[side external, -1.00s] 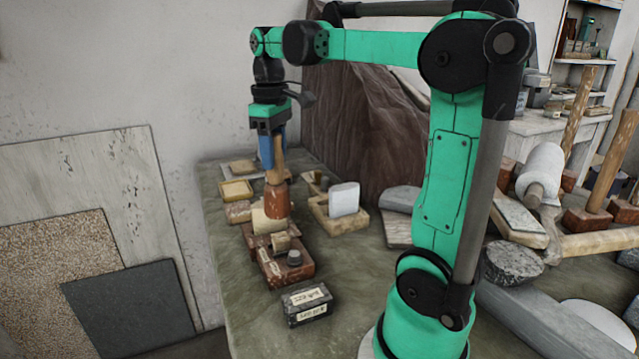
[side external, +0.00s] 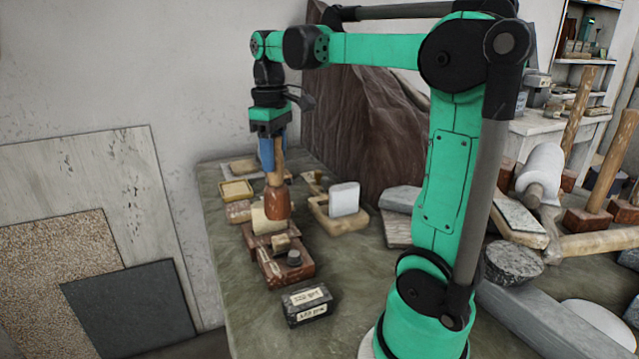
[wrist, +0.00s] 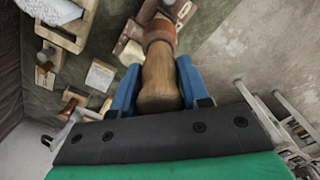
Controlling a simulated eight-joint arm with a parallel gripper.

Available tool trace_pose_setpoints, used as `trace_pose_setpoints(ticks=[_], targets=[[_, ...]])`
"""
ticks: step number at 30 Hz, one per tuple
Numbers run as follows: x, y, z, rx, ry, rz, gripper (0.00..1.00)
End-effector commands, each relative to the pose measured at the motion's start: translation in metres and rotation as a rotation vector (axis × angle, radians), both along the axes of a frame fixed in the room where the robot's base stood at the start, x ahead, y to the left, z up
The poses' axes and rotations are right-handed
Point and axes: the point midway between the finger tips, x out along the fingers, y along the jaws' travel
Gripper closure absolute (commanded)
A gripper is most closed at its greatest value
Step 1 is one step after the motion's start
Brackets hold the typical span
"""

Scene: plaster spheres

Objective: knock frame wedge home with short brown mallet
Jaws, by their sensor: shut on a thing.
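My gripper (side external: 273,150) is shut on the wooden handle of the short brown mallet (side external: 278,203). The handle stands between the blue fingers, with the red-brown head pointing down. In the wrist view my gripper (wrist: 158,85) also closes around the handle of the mallet (wrist: 160,36). The head is just above or against a pale wooden piece (side external: 261,221), at the far end of a red-brown wooden frame (side external: 290,272). I cannot tell whether they touch. A small pale wood block (side external: 281,243) sits on the frame; which piece is the wedge is unclear.
A dark labelled box (side external: 307,305) stands in front of the frame. A wooden tray with a white block (side external: 344,199) is to the right. A shallow yellow tray (side external: 236,190) lies behind left. The front left tabletop is clear.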

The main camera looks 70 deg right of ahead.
Motion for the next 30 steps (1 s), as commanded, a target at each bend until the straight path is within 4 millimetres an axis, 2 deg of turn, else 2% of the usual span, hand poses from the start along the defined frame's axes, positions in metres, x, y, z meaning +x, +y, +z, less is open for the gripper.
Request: trace_pose_setpoints(ticks=[12,14,20,24,30], targets=[[0.0,0.0,-0.003,0.0,0.0,0.0,1.0],[0.0,0.0,-0.01,0.0,0.0,0.0,1.0],[0.0,0.0,-0.056,0.0,0.0,0.0,1.0],[0.0,0.0,-0.049,0.0,0.0,0.0,1.0],[0.0,0.0,-0.02,0.0,0.0,0.0,1.0]])
